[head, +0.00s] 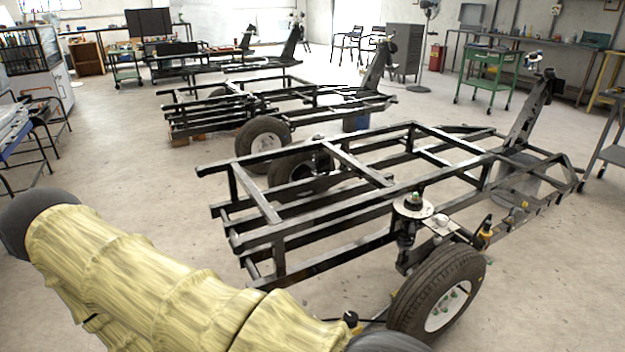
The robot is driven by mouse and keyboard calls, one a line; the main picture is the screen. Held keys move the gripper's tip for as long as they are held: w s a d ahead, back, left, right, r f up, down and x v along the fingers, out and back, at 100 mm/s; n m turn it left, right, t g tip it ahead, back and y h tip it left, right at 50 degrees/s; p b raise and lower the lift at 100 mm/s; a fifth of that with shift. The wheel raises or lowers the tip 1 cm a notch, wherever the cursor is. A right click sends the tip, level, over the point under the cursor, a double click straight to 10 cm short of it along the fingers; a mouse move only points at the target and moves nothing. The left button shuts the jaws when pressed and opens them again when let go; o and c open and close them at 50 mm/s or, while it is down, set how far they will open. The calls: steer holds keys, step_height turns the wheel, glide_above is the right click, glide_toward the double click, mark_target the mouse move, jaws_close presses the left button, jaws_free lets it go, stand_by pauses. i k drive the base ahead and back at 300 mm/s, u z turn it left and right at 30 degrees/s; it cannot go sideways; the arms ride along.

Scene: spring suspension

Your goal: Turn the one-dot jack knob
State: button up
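A black trailer frame (330,200) with a spring suspension unit (406,235) and a tyre (440,290) stands in front of me. Small yellow-and-dark fittings sit along its near side: one beside the tyre (484,236), one farther along the rail (517,213). Another small dark knob-like piece with yellow (351,319) shows low, near the floor, left of the tyre. No dots can be made out on any of them, so I cannot tell which is the one-dot jack knob. My arm in its pale yellow cover fills the lower left; my gripper is not in view.
More black trailer frames (225,115) stand behind, with a loose-looking tyre (263,140) between. A green cart (487,75), benches and a grey cabinet (405,50) line the back. Open concrete floor (130,170) lies to the left.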

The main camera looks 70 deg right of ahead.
mark_target(350, 318)
steer(key=u, duration=0.05)
steer(key=k, duration=1.15)
steer(key=z, duration=1.4)
steer(key=i, duration=0.5)
